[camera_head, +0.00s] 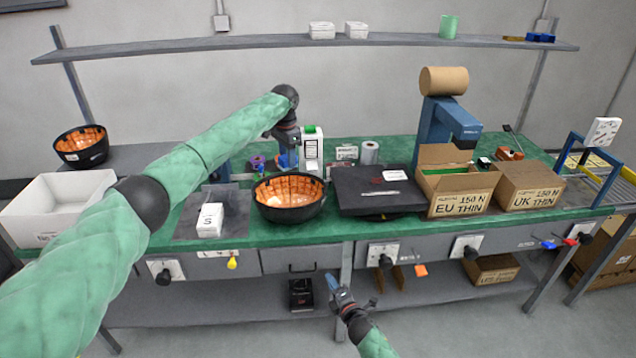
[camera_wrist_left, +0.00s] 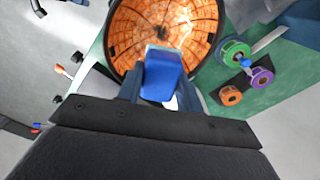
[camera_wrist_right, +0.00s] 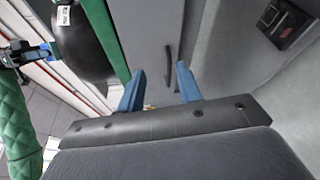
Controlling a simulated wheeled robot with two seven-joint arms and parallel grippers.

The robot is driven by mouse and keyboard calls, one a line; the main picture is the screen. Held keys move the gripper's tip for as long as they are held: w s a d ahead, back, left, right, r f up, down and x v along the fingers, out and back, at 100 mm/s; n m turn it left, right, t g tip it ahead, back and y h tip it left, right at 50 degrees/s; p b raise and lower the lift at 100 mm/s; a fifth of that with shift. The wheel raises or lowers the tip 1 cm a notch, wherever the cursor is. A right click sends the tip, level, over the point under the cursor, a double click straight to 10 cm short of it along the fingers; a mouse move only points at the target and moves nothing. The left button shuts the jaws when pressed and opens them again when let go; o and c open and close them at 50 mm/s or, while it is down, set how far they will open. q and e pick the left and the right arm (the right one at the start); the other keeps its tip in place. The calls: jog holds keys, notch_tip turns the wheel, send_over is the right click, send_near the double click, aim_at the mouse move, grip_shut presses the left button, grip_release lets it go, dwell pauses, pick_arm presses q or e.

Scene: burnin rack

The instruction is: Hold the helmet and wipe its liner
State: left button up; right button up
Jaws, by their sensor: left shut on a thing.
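The helmet (camera_head: 290,197) lies open side up on the green bench, a black shell with an orange padded liner. The left wrist view shows its liner (camera_wrist_left: 165,30) too. My left gripper (camera_head: 288,158) is behind and above the helmet, shut on a blue block-like thing (camera_wrist_left: 163,75) with a pale edge. In that view the blue thing overlaps the helmet's rim; I cannot tell whether it touches. My right gripper (camera_head: 335,288) is open and empty, low in front of the bench. The right wrist view shows its parted fingers (camera_wrist_right: 158,85) and part of the helmet's black shell (camera_wrist_right: 85,40).
A similar orange-lined helmet (camera_head: 82,146) sits at the far left behind a white bin (camera_head: 58,208). A dark platform (camera_head: 375,190) and cardboard boxes (camera_head: 462,190) stand right of the helmet. A white card box (camera_head: 210,220) is left. Coloured spools (camera_wrist_left: 232,52) lie near the left gripper.

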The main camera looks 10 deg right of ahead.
jog(key=w+a+r+n+g+y, duration=0.4)
jog(key=a+r+n+g+y, duration=0.2)
jog(key=r+n, duration=0.7)
jog(key=w+a+r+n+g+y, duration=0.5)
jog(key=r+n, duration=0.4)
jog(key=n, duration=0.8)
jog(key=n+g+h, duration=0.4)
jog(key=n+h, duration=0.2)
jog(key=h, duration=1)
send_near(314, 214)
jog(key=f, duration=0.4)
jog(key=w+f, duration=0.1)
jog(key=f, duration=0.2)
jog(key=shift+a, duration=0.15)
grip_shut()
jog(key=shift+f, duration=0.1)
